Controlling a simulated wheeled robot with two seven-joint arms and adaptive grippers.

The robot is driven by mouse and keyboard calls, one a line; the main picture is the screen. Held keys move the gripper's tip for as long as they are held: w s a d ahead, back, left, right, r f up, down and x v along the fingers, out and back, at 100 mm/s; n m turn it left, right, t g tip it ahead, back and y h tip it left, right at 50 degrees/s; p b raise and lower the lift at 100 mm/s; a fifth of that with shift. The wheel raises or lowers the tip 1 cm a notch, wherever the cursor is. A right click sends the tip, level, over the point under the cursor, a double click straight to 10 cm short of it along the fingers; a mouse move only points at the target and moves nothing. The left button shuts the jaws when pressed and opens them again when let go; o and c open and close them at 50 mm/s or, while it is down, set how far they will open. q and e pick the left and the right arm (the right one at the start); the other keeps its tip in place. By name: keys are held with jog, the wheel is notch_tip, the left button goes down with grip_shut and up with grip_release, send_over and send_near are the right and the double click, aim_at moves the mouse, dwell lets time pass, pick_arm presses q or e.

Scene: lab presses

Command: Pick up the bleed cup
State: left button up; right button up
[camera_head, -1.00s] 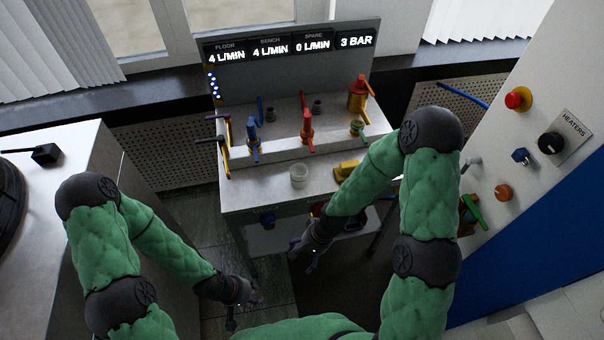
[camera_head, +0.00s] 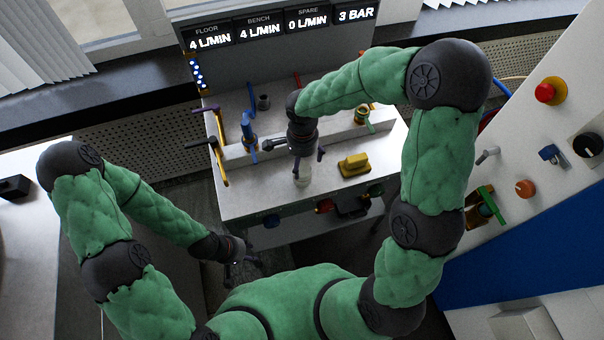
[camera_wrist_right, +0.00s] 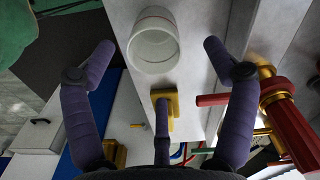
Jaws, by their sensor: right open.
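The bleed cup (camera_head: 304,176) is a small whitish, round cup on the white bench ledge, partly covered by my right gripper in the head view. In the right wrist view the cup (camera_wrist_right: 153,50) shows its open mouth with a thin red line near the rim. My right gripper (camera_head: 308,162) is open and empty, above and close to the cup. My left gripper (camera_head: 243,263) hangs low left of the bench, open and empty.
A blue valve (camera_head: 249,130) and a green-handled valve (camera_head: 362,115) stand behind. The red valve (camera_wrist_right: 285,120) is close to the right finger in the wrist view.

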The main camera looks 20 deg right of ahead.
aim_at(302, 169)
notch_tip(302, 169, down, 2)
jog(key=shift+f, duration=0.2)
jog(key=f, duration=0.1)
jog(key=f+b, duration=0.1)
jog(key=f, duration=0.1)
jog(key=f+b, duration=0.1)
jog(key=shift+s+a+f, duration=0.1)
jog(key=shift+s+f, duration=0.1)
jog(key=shift+s, duration=0.1)
jog(key=shift+f+b, duration=0.35)
jog(key=shift+f, duration=0.05)
jog(key=shift+c, duration=0.2)
jog(key=c, duration=1.2)
